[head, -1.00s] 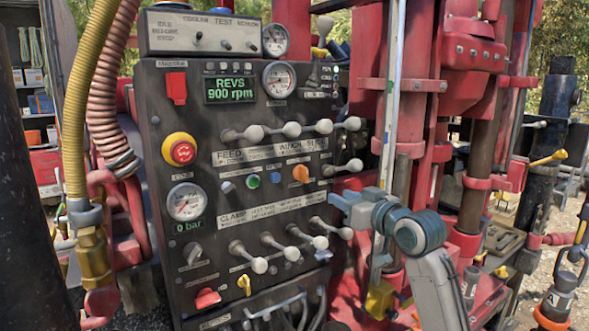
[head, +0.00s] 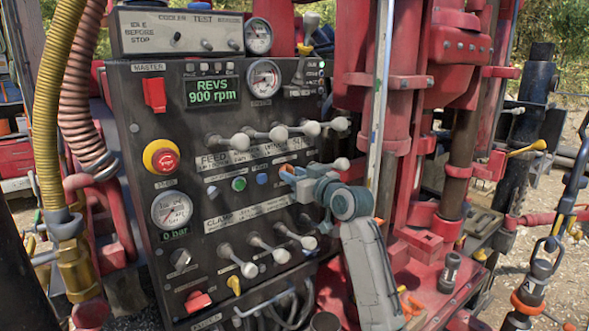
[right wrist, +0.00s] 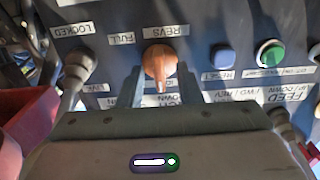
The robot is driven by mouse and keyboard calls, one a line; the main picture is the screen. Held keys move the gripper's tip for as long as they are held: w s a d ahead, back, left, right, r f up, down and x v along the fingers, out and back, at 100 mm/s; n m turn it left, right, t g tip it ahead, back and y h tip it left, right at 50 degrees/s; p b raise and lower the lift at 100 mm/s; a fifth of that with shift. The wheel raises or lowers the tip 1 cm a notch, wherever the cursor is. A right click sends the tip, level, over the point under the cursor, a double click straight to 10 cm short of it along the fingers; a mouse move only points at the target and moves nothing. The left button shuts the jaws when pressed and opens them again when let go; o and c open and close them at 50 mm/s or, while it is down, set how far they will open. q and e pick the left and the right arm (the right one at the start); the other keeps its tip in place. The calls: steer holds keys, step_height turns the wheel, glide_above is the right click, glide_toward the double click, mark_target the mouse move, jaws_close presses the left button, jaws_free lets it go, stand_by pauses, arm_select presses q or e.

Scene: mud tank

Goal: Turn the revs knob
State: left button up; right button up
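The revs knob is orange. In the right wrist view, which shows the panel upside down, the knob (right wrist: 160,62) sits under the REVS label with its narrow end toward my gripper. My right gripper (right wrist: 160,82) has one finger on each side of that narrow end, with small gaps visible, so it looks open around the knob. In the head view my right gripper (head: 292,174) is at the panel and mostly hides the knob, with a little orange showing. The display (head: 212,91) reads REVS 900 rpm. My left gripper is not in view.
Levers with pale ball ends stand above the knob (head: 311,128) and below it (head: 283,255). A lever (head: 341,164) lies close right of my gripper. Green (head: 239,184) and blue (head: 262,179) buttons sit to its left. A red emergency stop (head: 163,160) is further left.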

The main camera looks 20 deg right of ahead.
steer(key=shift+c, duration=0.4)
steer(key=shift+w, duration=0.1)
jaws_close()
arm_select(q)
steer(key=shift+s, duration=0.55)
